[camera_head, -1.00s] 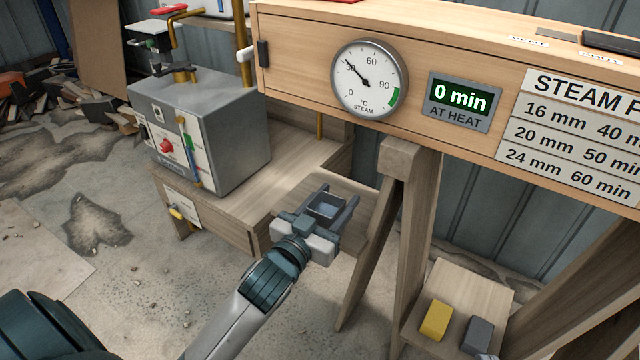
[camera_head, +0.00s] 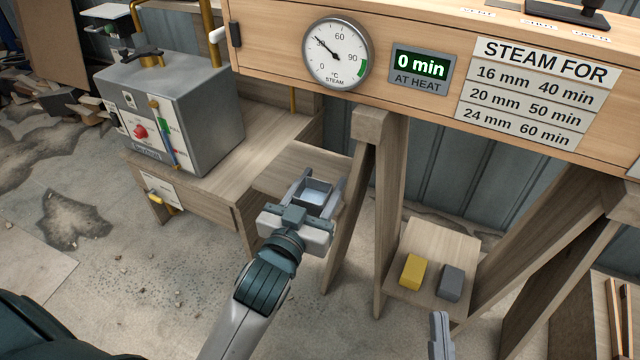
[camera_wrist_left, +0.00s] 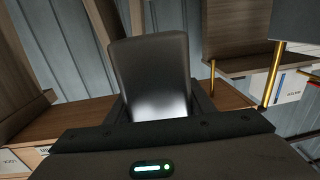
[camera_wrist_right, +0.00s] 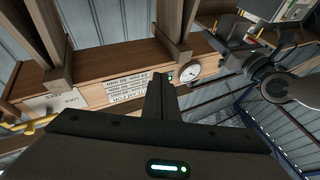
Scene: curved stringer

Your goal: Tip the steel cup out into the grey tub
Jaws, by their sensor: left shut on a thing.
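My left gripper (camera_head: 318,192) is shut on the steel cup (camera_head: 315,198), held in the air in front of the wooden bench. The cup is squarish, with its mouth partly facing the head camera and a pale blue-white inside; I cannot tell what is in it. In the left wrist view the cup (camera_wrist_left: 150,75) stands between the fingers as a smooth grey metal body. My right gripper (camera_head: 439,325) shows only its tip at the bottom of the head view. In the right wrist view its fingers (camera_wrist_right: 160,98) are together and empty. I cannot make out the grey tub.
A grey boiler box (camera_head: 185,110) stands on the wooden bench (camera_head: 235,160). A wooden steam box (camera_head: 420,30) with a dial (camera_head: 338,53) crosses the top, on trestle legs (camera_head: 388,200). A low shelf (camera_head: 432,250) holds a yellow block (camera_head: 412,270) and a grey block (camera_head: 451,283).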

